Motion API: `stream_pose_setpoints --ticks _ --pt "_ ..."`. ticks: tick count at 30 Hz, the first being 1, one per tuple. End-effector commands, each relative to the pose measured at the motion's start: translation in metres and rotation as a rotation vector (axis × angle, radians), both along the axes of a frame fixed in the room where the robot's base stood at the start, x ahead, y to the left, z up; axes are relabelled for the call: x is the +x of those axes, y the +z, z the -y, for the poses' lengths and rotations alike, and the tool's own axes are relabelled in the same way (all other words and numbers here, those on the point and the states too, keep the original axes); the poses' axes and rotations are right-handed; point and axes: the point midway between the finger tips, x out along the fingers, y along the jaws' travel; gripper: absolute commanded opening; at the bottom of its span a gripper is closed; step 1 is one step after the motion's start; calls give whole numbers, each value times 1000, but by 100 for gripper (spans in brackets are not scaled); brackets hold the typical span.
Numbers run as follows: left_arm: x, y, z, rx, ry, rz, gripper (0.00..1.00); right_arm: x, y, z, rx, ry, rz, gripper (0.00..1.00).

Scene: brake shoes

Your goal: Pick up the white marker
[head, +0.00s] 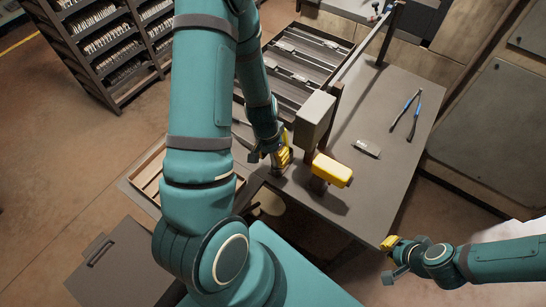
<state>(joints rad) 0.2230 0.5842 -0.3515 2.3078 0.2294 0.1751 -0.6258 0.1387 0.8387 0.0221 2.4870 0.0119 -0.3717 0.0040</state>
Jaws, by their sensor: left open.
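A small pale oblong item (367,148) lies on the grey tabletop, right of the middle; it is too small to tell whether it is the white marker. No other marker-like thing is clear to me. My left gripper (281,160), with yellow fingers, points down near the table's left front part, left of the grey box and well apart from the pale item. It is open, and my own arm partly hides that area. My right gripper (390,258) is off the table's front right edge, lower right, apart from everything; its opening is not clear.
A grey box on a post (314,118) and a yellow block (332,170) stand between my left gripper and the pale item. Blue-handled pliers (406,108) lie to the right on the worktable (365,205). A slotted tray (300,62) with metal parts is behind.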

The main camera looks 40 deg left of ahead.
Motion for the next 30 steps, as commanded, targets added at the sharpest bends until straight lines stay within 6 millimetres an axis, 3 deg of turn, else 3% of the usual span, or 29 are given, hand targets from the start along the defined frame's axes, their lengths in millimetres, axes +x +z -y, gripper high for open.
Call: stream_pose_setpoints --ticks 2,6,20,30 --pt "0 0 0 0 0 0 49 0 0 0 0 0 0 0" --pt "0 0 0 0 0 0 0 0 0 0 0 0 0 0" --pt "0 5 0 1 -1 1 0 0 2 0 0 0 0 0" --pt "1 67 0 2 -3 5 0 0 21 1 4 1 1 0"
